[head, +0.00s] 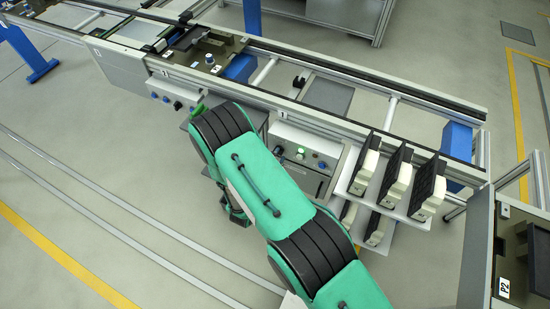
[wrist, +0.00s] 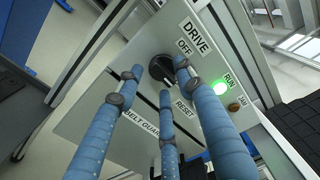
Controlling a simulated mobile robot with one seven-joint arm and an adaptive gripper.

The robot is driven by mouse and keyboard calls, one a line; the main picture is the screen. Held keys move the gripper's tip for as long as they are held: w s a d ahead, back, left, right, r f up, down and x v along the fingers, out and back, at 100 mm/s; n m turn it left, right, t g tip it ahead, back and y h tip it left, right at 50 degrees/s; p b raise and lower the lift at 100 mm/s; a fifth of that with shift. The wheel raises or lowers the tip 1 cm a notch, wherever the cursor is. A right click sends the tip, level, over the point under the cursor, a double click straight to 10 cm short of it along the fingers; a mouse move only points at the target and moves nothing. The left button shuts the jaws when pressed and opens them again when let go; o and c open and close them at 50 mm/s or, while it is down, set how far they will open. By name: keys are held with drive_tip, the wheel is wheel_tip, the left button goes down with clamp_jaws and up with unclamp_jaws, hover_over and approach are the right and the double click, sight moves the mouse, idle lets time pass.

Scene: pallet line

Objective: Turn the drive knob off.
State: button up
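In the wrist view the drive knob (wrist: 161,69) is a round black rotary knob on a pale grey panel (wrist: 150,35), just below the DRIVE and OFF labels. Its exact pointer direction is hard to make out. A green RUN lamp (wrist: 220,88) is lit on the same panel. Nothing is held between the fingers.
RESET (wrist: 183,110) and BELT GUARD (wrist: 142,127) labels sit low on the panel, with an amber JAM lamp (wrist: 234,107) at right. In the head view the conveyor (head: 375,125) runs behind my arm, and a rack (head: 365,188) of black-and-white parts stands right. Floor at left is clear.

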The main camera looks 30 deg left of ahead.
drive_tip(key=shift+c, duration=0.5)
clamp_jaws()
drive_tip(key=shift+n, duration=0.3)
drive_tip(key=n, duration=0.6)
drive_tip(key=n+b, duration=0.1)
drive_tip(key=n, duration=0.4)
drive_tip(key=n+b, duration=0.1)
drive_tip(key=n, duration=0.5)
drive_tip(key=shift+d+r+n, duration=0.25)
drive_tip(key=shift+n, duration=0.05)
